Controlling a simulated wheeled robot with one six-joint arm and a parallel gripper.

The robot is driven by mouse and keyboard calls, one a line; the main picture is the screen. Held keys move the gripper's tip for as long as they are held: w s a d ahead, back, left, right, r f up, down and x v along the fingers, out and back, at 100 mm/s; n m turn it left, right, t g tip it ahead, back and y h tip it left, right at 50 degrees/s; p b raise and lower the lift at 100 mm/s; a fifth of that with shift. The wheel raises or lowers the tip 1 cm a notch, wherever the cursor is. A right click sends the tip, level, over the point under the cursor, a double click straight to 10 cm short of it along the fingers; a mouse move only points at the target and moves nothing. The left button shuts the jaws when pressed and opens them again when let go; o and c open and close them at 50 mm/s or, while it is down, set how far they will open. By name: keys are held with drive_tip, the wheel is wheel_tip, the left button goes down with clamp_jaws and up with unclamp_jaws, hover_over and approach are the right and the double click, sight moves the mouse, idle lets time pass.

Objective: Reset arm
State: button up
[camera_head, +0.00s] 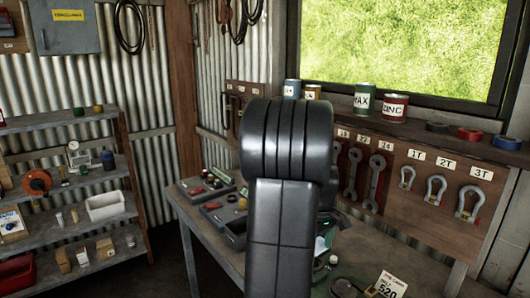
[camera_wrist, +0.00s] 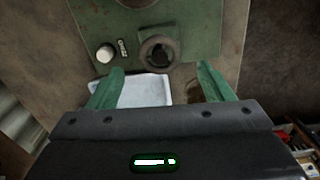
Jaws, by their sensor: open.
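My gripper (camera_wrist: 160,90) shows in the wrist view with its two green fingers spread apart. Nothing is held between them. Beyond the fingers is a green panel (camera_wrist: 195,45) with a white knob and a dark round fitting (camera_wrist: 158,52). A white tray-like thing (camera_wrist: 146,90) lies behind the fingers, partly hidden by my gripper. In the head view my dark arm stands upright in the middle and hides part of the workbench; my gripper is not visible there.
The workbench (camera_head: 375,255) carries grey trays (camera_head: 228,222) and a card reading 520 (camera_head: 388,285). Wrenches (camera_head: 375,180) and shackles (camera_head: 436,190) hang on a board behind it. Tins (camera_head: 394,107) stand on the window ledge. A loaded shelf rack (camera_head: 75,192) stands at left.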

wheel_tip(320, 180, down, 4)
drive_tip(key=shift+r, duration=0.15)
drive_tip(key=shift+f, duration=0.35)
drive_tip(key=m, duration=0.5)
drive_tip(key=shift+p, duration=0.35)
drive_tip(key=m, duration=0.4)
drive_tip(key=shift+m, duration=0.3)
drive_tip(key=m+p, duration=0.1)
drive_tip(key=m, duration=0.3)
drive_tip(key=shift+m, duration=0.3)
drive_tip(key=shift+m+p, duration=0.4)
drive_tip(key=shift+m, duration=1.9)
drive_tip(key=shift+a, duration=0.1)
